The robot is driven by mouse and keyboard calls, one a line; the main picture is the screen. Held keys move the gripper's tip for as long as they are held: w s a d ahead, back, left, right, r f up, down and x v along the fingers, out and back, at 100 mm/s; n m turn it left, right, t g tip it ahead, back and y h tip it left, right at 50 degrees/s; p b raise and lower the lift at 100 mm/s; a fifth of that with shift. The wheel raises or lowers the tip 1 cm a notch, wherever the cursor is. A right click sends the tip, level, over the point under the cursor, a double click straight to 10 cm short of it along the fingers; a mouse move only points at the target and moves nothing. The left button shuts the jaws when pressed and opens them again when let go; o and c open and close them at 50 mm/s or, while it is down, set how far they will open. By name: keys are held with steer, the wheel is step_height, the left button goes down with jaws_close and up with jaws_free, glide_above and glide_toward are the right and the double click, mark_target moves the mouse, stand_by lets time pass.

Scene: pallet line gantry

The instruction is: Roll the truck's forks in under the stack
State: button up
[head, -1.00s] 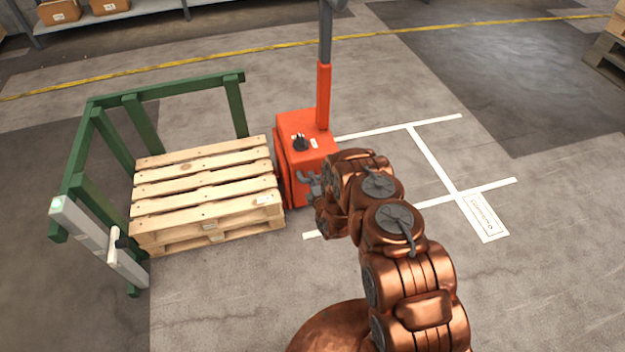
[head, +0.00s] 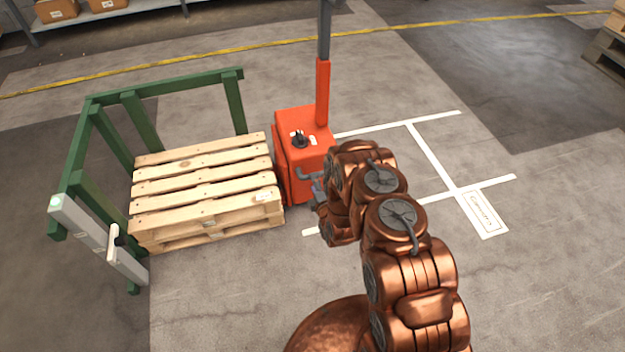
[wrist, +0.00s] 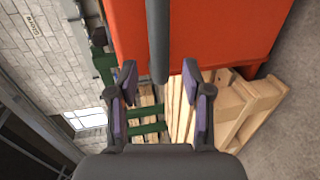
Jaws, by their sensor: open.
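The orange truck (head: 300,155) stands upright against the right end of the stack of wooden pallets (head: 205,190). Its forks are out of sight, hidden by the truck body and the pallets. In the wrist view the truck's orange side (wrist: 225,30) fills the top and the pallets (wrist: 240,105) show below it. My gripper (head: 316,190) is at the truck's near side, low by a grey bar (head: 306,175). In the wrist view my gripper (wrist: 160,90) is open, with the dark bar (wrist: 158,40) running between its fingertips and neither finger closed on it.
A green frame (head: 165,88) stands around the stack's back and left, with a white post and handle (head: 90,235) at its near left. White floor lines and a label (head: 482,210) lie on clear floor at right. Another pallet stack (head: 608,55) is at the far right.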

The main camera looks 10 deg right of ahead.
steer(key=v, duration=0.7)
stand_by(0.4)
